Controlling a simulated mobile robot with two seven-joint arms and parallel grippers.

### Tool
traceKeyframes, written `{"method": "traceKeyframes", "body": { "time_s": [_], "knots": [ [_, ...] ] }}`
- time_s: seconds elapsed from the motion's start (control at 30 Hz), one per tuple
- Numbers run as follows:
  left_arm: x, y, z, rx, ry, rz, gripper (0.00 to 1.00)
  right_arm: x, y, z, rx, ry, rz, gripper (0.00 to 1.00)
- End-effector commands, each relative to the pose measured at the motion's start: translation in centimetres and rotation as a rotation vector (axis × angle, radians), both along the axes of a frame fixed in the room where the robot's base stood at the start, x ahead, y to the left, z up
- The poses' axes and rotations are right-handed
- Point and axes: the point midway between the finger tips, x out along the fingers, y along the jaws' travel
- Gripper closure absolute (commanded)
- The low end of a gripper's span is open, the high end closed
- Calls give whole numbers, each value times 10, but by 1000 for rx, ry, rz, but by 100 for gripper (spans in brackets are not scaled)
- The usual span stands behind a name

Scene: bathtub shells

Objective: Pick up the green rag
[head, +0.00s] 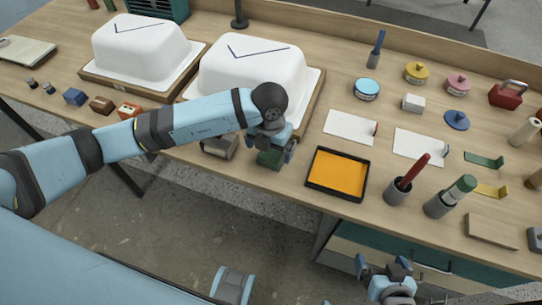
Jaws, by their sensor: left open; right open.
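The green rag (269,160) is a small dark green piece on the workbench near its front edge, just left of the orange tray. My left gripper (275,149) is open directly above the rag and hides part of it. I cannot tell whether the fingers touch it. My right gripper (384,268) is open and empty, low in front of the bench drawers, well away from the rag.
A black tray with an orange inside (337,174) lies right of the rag. A grey block (220,146) sits left of it. Two white tub shells (252,72) stand behind. Cups holding a red-handled tool (398,191) and a green-topped tool (440,205) stand farther right.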

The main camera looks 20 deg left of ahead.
Motion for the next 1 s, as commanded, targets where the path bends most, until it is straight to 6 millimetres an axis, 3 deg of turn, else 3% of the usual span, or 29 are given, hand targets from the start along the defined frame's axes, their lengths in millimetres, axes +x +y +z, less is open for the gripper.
{"method": "traceKeyframes", "body": {
  "time_s": [0.2,0.47,0.7,1.0],
  "knots": [
    [-2,-2,-34,0,3,1,0,-1,2,1,4,-1,1,0],
    [-1,-2,-39,-1,0,0,0,-2,3,0,4,2,1,0],
    [-1,-2,-39,-1,0,0,51,-2,3,0,4,2,1,0],
    [-1,-2,-38,-1,0,0,52,-2,2,0,3,2,-1,0]
  ]
}}
